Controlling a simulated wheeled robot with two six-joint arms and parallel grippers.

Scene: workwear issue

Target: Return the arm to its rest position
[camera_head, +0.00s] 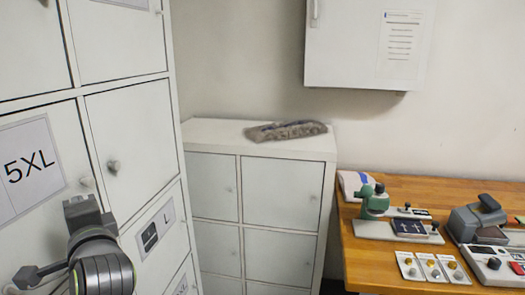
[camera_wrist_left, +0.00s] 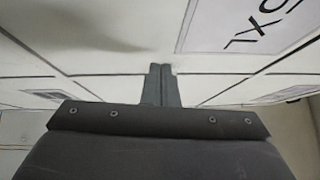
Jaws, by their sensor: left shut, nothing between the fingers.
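My left gripper (camera_wrist_left: 162,84) shows in the wrist view with its two fingers closed together and nothing between them. Beyond the fingers is the white locker front, with the printed size label (camera_wrist_left: 245,28) upside down at upper right. I cannot tell whether the fingertips touch the locker. In the head view my left arm is at the lower left, in front of the tall locker (camera_head: 132,125), below and right of the 5XL label (camera_head: 30,168). The fingertips cannot be made out there. My right gripper is in neither view.
A low white cabinet (camera_head: 282,190) stands behind, with a bagged grey item (camera_head: 285,131) on top. A wooden table (camera_head: 355,262) at right holds a green device (camera_head: 375,200) and other equipment. A white wall cabinet (camera_head: 345,45) hangs above.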

